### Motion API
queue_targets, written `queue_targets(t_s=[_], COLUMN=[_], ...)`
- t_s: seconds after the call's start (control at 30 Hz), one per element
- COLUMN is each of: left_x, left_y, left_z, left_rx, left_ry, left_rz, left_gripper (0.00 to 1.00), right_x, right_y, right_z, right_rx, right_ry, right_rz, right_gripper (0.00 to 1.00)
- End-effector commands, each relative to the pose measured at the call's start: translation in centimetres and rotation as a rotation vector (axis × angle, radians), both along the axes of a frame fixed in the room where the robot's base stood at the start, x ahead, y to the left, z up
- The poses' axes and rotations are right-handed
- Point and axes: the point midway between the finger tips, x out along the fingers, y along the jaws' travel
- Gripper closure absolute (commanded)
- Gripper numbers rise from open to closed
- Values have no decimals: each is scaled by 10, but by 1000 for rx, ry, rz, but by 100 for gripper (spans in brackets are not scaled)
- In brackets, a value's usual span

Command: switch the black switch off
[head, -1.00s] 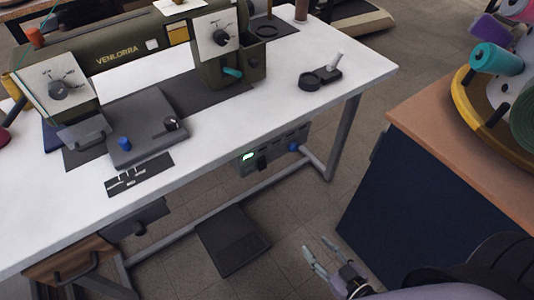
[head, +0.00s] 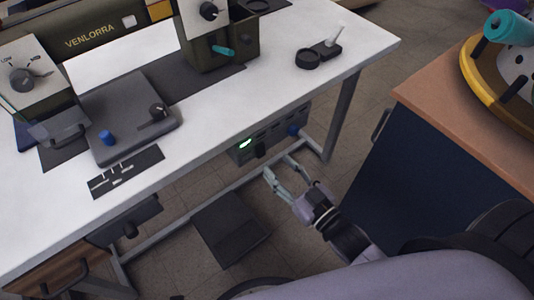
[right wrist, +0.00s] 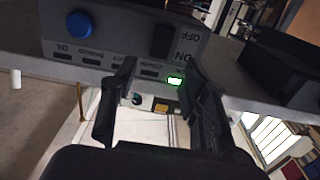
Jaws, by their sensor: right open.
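The black switch (head: 262,149) is on the front of a grey control box (head: 279,134) under the white table. In the right wrist view the switch (right wrist: 162,41) stands beside upside-down ON and OFF labels; I cannot tell which way it is tipped. A small green light (right wrist: 174,81) on the box is lit. My right gripper (head: 279,167) is open and empty, just in front of and below the box. In the right wrist view its fingers (right wrist: 158,78) are spread below the switch, apart from it. My left gripper is not in view.
A blue knob (right wrist: 80,24) sits on the same box panel. The table leg (head: 343,118) stands to its right, and a dark pedal (head: 230,230) lies on the floor below. A navy cabinet (head: 400,170) is on the right. The sewing machine (head: 90,40) is on the white table (head: 215,110).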

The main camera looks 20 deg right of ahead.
Motion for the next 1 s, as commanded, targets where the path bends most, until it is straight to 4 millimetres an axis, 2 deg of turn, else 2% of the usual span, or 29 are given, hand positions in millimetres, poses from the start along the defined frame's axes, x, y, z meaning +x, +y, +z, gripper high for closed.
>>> queue_targets(t_s=[0.1, 0.33, 0.7, 1.0], left_x=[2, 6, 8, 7], left_y=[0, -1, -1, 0], left_z=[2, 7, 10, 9], left_rx=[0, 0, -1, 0], left_ry=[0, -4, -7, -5], left_rz=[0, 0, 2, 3], left_gripper=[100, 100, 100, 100], right_x=[24, 49, 54, 54], right_y=[8, 18, 20, 20], right_z=[1, 0, 0, 0], right_rx=[0, 0, 0, 0], right_ry=[-4, -1, 1, 1], right_rz=[0, 0, 0, 0], right_gripper=[58, 58, 58, 78])
